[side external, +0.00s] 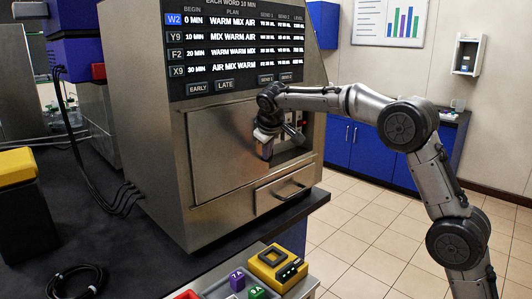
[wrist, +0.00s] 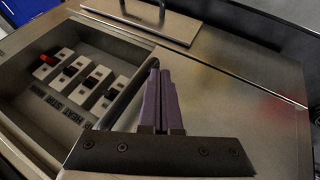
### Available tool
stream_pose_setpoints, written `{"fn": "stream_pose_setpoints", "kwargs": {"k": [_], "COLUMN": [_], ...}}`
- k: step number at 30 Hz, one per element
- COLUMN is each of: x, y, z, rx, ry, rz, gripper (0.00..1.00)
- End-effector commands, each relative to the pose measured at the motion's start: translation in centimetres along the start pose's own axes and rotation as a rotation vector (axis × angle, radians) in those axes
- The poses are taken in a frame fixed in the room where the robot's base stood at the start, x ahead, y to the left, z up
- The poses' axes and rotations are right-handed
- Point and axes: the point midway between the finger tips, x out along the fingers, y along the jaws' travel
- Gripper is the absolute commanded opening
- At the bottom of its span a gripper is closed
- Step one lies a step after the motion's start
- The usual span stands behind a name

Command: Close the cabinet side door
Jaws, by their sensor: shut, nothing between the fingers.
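The steel cabinet (side external: 160,165) stands on the dark bench, its sloped front facing right. A flat steel door panel (side external: 218,140) covers the left part of its lower front; it also shows in the wrist view (wrist: 225,90). To the panel's right is an uncovered recess (wrist: 30,95) with several switches, one with a red tip. My gripper (side external: 266,152) is at the panel's right edge, beside the recess. Its purple fingers (wrist: 160,78) are shut together, empty, and overlap the panel edge in the wrist view; I cannot tell whether they touch it. My wrist hides part of the recess in the side view.
A drawer with a bar handle (side external: 285,190) sits below the panel. A lit schedule display (side external: 235,45) is above. A tray with a yellow device (side external: 277,267) and coloured blocks is in front. Black cables hang at left. The tiled floor (side external: 350,235) at right is open.

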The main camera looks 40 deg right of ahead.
Motion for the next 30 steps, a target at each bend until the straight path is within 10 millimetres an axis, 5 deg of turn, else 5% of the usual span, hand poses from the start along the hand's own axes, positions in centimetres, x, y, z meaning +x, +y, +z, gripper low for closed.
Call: {"fn": "stream_pose_setpoints", "kwargs": {"k": [11, 30], "x": [0.9, 8.3], "y": [2.3, 19.4], "z": [0.5, 3.9], "rx": [0.004, 0.006], "ry": [0.000, -0.001], "rz": [0.002, 0.003], "gripper": [0.00, 0.00]}}
